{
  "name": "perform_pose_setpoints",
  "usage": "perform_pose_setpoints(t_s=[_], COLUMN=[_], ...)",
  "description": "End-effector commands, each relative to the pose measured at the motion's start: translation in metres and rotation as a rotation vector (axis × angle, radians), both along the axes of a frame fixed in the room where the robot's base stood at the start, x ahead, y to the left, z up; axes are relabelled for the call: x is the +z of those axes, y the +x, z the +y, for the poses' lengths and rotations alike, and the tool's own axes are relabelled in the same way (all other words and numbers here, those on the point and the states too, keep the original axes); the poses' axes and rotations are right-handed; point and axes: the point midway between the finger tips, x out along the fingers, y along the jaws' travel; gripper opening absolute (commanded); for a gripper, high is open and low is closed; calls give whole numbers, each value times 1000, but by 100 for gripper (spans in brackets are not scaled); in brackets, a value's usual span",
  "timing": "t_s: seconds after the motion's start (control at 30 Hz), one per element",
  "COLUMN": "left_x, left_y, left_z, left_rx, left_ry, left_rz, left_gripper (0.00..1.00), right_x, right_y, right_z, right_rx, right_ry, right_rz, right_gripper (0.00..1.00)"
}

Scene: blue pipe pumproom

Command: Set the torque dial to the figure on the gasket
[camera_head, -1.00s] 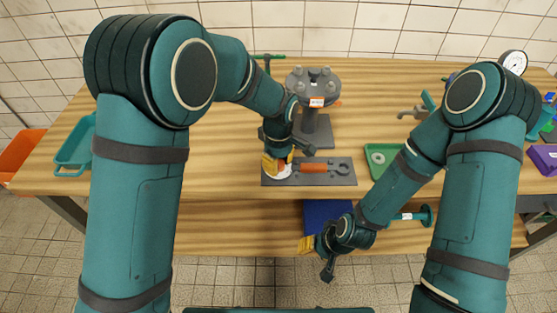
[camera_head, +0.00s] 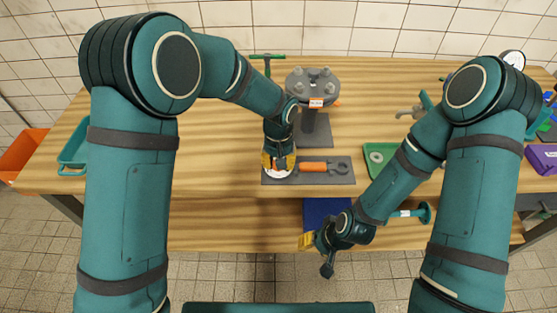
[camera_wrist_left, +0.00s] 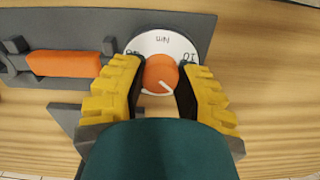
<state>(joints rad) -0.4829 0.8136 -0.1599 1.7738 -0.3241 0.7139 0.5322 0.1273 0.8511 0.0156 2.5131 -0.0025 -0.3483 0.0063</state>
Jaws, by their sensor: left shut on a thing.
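The torque dial has a white face (camera_wrist_left: 150,42) marked "Nm", with figures at both sides, and a round orange knob (camera_wrist_left: 161,72) with a white pointer line. It also shows in the head view (camera_head: 279,173), at the left end of a dark grey plate (camera_head: 343,180). My left gripper (camera_wrist_left: 161,88) is shut on the knob, its yellow fingers on either side. The left figure is partly covered; the right reads like 10. A grey ring (camera_head: 377,157), perhaps the gasket, lies in the green tray (camera_head: 410,174); no figure is readable. My right gripper (camera_head: 309,242) hangs before the bench.
An orange-handled wrench (camera_head: 320,167) lies on the plate right of the dial. A grey flanged pipe stand (camera_head: 314,88) with bolts and a small tag rises behind. A blue mat (camera_head: 326,212) lies near my right gripper. Teal (camera_head: 76,148) and orange (camera_head: 20,152) bins stand left.

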Motion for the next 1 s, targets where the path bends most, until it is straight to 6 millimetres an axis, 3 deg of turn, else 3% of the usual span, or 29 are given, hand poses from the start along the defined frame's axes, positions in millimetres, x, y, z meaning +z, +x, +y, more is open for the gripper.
perform_pose_setpoints(t_s=[1.0], left_x=[-1], left_y=[-2], left_z=[1], left_rx=[-964], left_ry=[0], left_rz=[6], left_gripper=[0], right_x=[16], right_y=[5], right_z=[-1], right_rx=[-9], right_ry=[-3], right_rz=[-12], right_gripper=[47])
